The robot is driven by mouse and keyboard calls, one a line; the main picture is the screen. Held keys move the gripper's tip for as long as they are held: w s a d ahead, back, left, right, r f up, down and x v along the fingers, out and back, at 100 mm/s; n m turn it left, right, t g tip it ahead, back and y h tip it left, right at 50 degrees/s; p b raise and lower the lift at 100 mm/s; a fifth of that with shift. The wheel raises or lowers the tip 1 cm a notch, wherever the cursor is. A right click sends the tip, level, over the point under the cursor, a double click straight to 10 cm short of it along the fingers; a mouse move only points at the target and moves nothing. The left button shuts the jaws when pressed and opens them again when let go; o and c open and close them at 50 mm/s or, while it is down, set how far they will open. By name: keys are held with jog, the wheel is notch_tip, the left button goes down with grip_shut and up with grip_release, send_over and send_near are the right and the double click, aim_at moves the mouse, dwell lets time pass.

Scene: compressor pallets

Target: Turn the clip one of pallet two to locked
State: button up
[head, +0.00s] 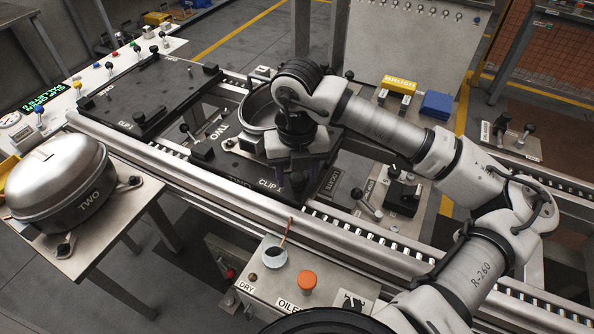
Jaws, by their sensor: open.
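Pallet two (228,174) is a dark plate on the roller conveyor, marked TWO, with a CLIP 1 label (270,185) near its front edge. A round metal ring or shell (258,108) stands on it, partly behind my arm. My gripper (298,180) is open and points down over the right part of the pallet, just right of the CLIP 1 label. The gripper covers the area beside that label, so clip one itself and its position cannot be made out. Whether the fingers touch anything is also hidden.
Another dark pallet (150,95) with its own clip label lies to the left. A metal dome marked TWO (62,180) rests on the left side table. An oiler box (290,282) with an orange cap stands in front. A lever (366,203) stands right of the gripper.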

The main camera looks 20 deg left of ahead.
jog(key=shift+f, duration=0.1)
grip_shut()
dwell(0.3)
